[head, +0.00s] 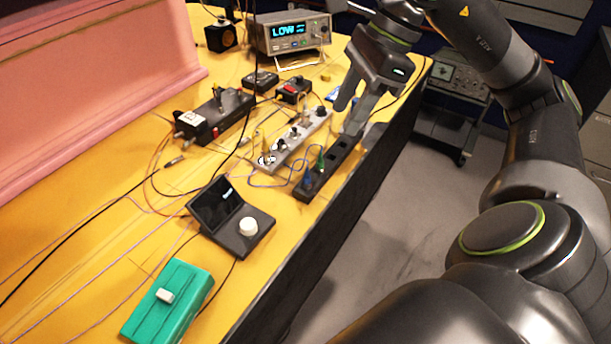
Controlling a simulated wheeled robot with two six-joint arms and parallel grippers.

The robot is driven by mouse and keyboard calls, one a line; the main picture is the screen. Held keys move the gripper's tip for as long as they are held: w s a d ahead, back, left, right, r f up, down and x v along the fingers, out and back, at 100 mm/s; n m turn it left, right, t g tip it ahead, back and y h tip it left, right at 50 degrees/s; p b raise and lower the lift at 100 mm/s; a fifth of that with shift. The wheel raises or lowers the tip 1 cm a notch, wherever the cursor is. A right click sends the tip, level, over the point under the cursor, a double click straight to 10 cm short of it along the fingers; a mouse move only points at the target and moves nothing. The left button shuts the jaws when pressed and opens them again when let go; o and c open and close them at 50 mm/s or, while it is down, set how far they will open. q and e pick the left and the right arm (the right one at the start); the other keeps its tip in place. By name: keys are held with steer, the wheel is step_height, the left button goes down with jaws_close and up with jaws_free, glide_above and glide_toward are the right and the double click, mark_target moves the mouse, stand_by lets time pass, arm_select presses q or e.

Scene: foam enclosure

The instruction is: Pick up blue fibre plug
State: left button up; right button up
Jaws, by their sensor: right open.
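A small blue plug (308,181), which looks like the blue fibre plug, stands at the near end of a long black slotted holder (334,165) along the table's right edge. A green plug (320,162) stands just behind it in the same holder. My right gripper (347,118) is open, pointing down over the far part of the holder, behind and to the right of the blue plug and apart from it. I cannot tell whether anything is between its fingers. A small blue item shows partly behind the fingers. My left gripper is out of view.
A grey panel (285,143) with knobs and fittings lies left of the holder, with thin blue cable between. A black display box (237,218) and green box (168,303) are nearer. A meter (290,33) stands at the back. Loose cables cross the left; the table drops off right.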

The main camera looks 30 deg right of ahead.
glide_above(307, 180)
steer(key=d, duration=0.3)
step_height(307, 180, down, 8)
steer(key=shift+s+p+x, duration=0.1)
steer(key=shift+p+x, duration=0.25)
steer(key=shift+x, duration=1.05)
steer(key=shift+s+p+x, duration=0.15)
steer(key=shift+p+x, duration=0.15)
steer(key=shift+x, duration=1.1)
jaws_close()
